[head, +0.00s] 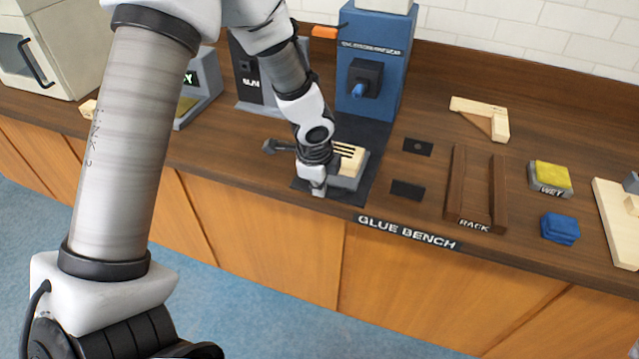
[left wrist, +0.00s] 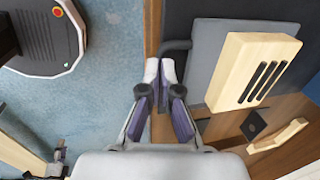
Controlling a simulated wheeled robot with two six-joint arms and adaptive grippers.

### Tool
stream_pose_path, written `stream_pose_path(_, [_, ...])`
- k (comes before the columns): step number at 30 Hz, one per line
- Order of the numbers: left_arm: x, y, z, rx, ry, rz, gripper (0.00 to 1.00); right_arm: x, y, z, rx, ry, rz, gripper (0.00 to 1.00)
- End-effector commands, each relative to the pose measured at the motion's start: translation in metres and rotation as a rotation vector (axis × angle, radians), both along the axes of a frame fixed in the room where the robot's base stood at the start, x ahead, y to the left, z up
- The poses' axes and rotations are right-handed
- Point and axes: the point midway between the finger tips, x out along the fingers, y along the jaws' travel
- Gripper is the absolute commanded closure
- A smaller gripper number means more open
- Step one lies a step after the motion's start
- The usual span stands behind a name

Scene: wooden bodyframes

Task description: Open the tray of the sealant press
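The sealant press (head: 372,60) is a tall blue machine at the back of the bench, with a dark plate at its foot. Its grey tray (head: 349,184) sticks out at the front and carries a pale wooden block with dark slots (left wrist: 258,70). The tray also shows in the left wrist view (left wrist: 208,45), with a dark loop handle on its near side. My left gripper (head: 317,186) is at that handle. In the left wrist view its fingertips (left wrist: 160,70) are close together around the handle bar. My right gripper is not in view.
A rack (head: 475,190), a yellow-topped block (head: 550,175), a blue block (head: 560,228) and a wooden bracket (head: 485,115) lie to the right. Other machines stand at the left. Open floor (head: 270,270) lies before the bench edge.

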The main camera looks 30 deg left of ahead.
Motion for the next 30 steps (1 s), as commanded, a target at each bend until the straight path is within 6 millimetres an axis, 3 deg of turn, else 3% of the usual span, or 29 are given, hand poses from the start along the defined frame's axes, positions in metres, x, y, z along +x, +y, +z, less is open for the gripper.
stream_pose_path(1, [-0.002, 0.000, -0.004, -0.001, 0.008, 0.000, 0.93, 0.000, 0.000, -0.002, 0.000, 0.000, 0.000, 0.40])
stream_pose_path(3, [-0.002, 0.000, -0.004, 0.000, 0.006, 0.000, 0.68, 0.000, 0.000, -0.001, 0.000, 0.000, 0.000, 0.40])
stream_pose_path(4, [-0.002, 0.000, -0.004, 0.000, 0.006, 0.000, 0.65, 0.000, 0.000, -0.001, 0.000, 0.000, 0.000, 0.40])
stream_pose_path(17, [0.000, 0.000, 0.005, 0.001, -0.001, 0.001, 0.65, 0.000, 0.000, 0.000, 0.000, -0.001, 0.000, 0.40])
stream_pose_path(30, [-0.015, -0.004, 0.099, -0.001, 0.005, 0.000, 0.65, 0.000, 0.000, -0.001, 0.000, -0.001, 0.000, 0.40])
